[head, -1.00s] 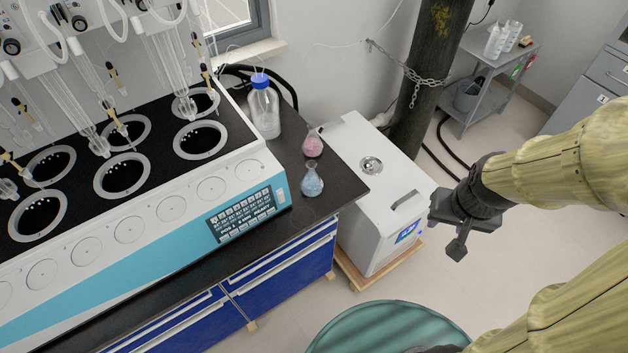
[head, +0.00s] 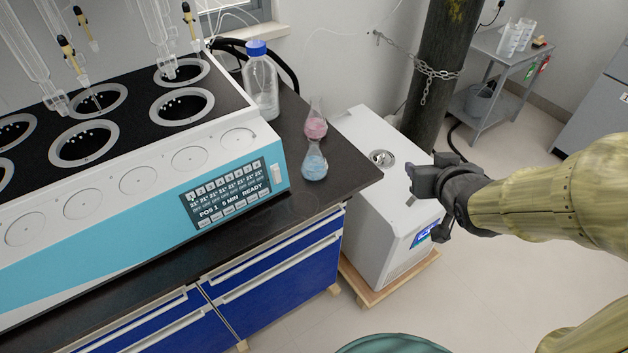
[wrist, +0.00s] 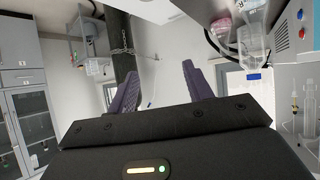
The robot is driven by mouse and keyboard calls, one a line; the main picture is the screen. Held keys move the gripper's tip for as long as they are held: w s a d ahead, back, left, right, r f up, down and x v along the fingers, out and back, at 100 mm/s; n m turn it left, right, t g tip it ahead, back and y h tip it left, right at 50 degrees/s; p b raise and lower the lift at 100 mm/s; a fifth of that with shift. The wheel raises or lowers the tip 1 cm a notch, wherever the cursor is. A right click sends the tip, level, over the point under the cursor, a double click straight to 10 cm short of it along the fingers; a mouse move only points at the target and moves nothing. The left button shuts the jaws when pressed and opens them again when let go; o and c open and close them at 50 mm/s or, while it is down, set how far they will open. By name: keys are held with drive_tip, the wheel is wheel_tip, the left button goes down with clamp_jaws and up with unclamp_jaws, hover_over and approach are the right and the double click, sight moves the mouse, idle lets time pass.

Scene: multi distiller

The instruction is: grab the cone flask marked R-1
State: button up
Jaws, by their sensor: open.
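Two cone flasks stand upright near the right end of the dark bench top. One holds pink liquid (head: 316,128); the one with blue liquid (head: 314,164) stands just in front of it. No R-1 mark is legible on either. My gripper (head: 416,178) is open and empty, to the right of both flasks, in front of the white box unit in the picture. In the wrist view my two fingers (wrist: 160,78) are spread with nothing between them. The pink flask (wrist: 220,28) shows upside down there, right of the fingers.
A clear bottle with a blue cap (head: 260,82) stands behind the flasks. The multi distiller (head: 150,175) fills the bench to their left. A white box unit (head: 385,205) stands on the floor right of the bench, with a chained dark cylinder (head: 440,65) behind it.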

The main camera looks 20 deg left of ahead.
drive_tip(key=s+a+f+n+y+b, duration=0.1)
drive_tip(key=a+f+n+y+b, duration=0.2)
drive_tip(key=a+y+b, duration=0.2)
drive_tip(key=s+a+f+n+y+b, duration=0.2)
drive_tip(key=a+y+b, duration=0.3)
drive_tip(key=b, duration=0.5)
drive_tip(key=shift+s+a+f+n+t+b, duration=0.35)
drive_tip(key=shift+a+f, duration=0.2)
drive_tip(key=shift+a, duration=0.65)
drive_tip(key=shift+w, duration=0.1)
drive_tip(key=p, duration=1.4)
approach(316, 144)
drive_tip(key=shift+x, duration=3.1)
drive_tip(key=shift+w+a+f, duration=0.1)
drive_tip(key=shift+f, duration=0.05)
